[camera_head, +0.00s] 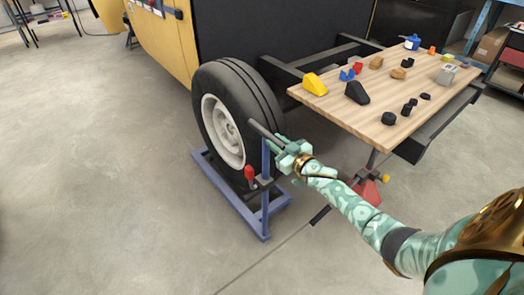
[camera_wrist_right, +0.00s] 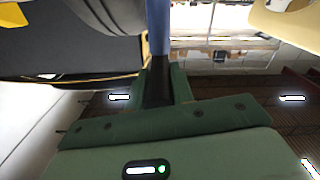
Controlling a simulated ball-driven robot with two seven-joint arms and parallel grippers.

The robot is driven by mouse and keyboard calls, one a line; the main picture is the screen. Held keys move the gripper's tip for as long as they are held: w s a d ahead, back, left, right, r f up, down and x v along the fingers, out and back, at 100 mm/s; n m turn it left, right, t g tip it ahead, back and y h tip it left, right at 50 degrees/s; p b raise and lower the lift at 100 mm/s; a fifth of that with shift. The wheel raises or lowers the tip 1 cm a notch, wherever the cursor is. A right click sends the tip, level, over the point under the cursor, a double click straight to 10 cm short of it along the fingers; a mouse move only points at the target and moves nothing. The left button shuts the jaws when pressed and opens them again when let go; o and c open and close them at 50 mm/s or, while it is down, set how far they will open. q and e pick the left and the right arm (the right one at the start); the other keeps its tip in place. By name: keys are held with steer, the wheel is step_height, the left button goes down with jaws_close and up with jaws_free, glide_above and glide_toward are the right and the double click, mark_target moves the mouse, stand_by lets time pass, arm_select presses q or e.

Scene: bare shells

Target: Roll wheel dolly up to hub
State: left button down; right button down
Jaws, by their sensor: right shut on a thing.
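The wheel dolly (camera_head: 228,200) is a low blue frame on the concrete floor, with an upright post and a red knob (camera_head: 249,174). A black-tyred wheel (camera_head: 262,95) with a pale rim stands upright on it. My right gripper (camera_head: 284,155) is at the dolly's upright, beside the tyre, shut on its handle. In the right wrist view a blue bar with a dark grip (camera_wrist_right: 158,88) sits between the fingers. I cannot make out the hub; the wheel and table may hide it. My left gripper is not in view.
A yellow and black vehicle body (camera_head: 170,45) stands behind the wheel. A wooden table (camera_head: 340,105) with several small parts is at right, close to the tyre. A red jack (camera_head: 368,190) stands below it.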

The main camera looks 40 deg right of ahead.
steer(key=shift+d, duration=0.5)
steer(key=shift+d+r, duration=0.1)
steer(key=c, duration=1.4)
jaws_free()
steer(key=shift+d, duration=0.1)
steer(key=shift+o, duration=1)
steer(key=shift+d, duration=0.1)
